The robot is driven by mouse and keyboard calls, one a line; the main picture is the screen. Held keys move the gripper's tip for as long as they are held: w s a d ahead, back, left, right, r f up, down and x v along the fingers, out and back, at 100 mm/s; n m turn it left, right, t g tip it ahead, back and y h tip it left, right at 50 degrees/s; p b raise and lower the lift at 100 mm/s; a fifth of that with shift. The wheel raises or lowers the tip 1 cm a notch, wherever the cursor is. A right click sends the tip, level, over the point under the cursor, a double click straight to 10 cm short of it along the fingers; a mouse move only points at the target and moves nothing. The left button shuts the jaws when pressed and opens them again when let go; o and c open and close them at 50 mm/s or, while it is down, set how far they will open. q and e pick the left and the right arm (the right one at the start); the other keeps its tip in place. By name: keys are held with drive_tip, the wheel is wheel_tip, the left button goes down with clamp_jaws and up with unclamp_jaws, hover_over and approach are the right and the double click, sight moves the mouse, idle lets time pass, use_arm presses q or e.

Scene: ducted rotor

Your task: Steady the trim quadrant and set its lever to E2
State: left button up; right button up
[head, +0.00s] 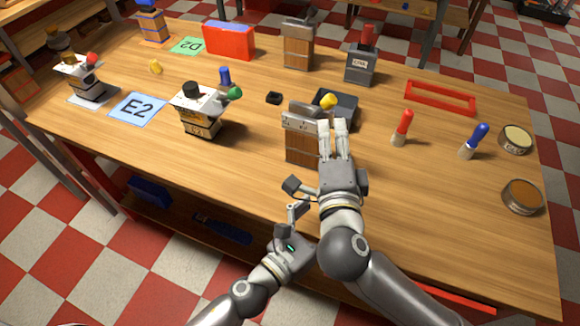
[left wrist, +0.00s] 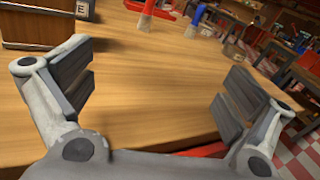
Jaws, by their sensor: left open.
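A wooden box with a grey metal top (head: 300,144) stands near the front middle of the table. A yellow knob (head: 328,101) shows at its top right; this may be the trim quadrant, but its name cannot be read. My right gripper (head: 335,127) is at its right side, just below the knob; contact and finger opening are unclear. My left gripper (head: 293,199) is open and empty, low in front of the box at the table's front edge. In the left wrist view its fingers (left wrist: 155,92) are wide apart, and a wooden box (left wrist: 35,27) with a partly visible label shows beyond.
A red-knobbed device (head: 88,78) stands far left. Red (head: 402,128) and blue (head: 474,140) handled tools and round tins (head: 522,197) stand right. The front right is clear.

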sight(303, 143)
use_arm(q)
drive_tip(key=w+a+n+t+y, duration=0.1)
drive_tip(key=w+a+y, duration=0.1)
drive_tip(key=w+a, duration=0.1)
drive_tip(key=w+a+r+n+t+y, duration=0.1)
drive_tip(key=w+a+y, duration=0.1)
drive_tip(key=w, duration=0.2)
drive_tip(key=w+a+r+n+t+y, duration=0.1)
drive_tip(key=w+a+y, duration=0.1)
drive_tip(key=w+a, duration=0.1)
drive_tip(key=shift+w+a+r+t, duration=0.15)
drive_tip(key=shift+w+a+t, duration=0.2)
drive_tip(key=shift+w, duration=0.3)
drive_tip(key=x, duration=1)
drive_tip(key=shift+w, duration=0.3)
drive_tip(key=c, duration=1.1)
drive_tip(key=shift+c, duration=0.2)
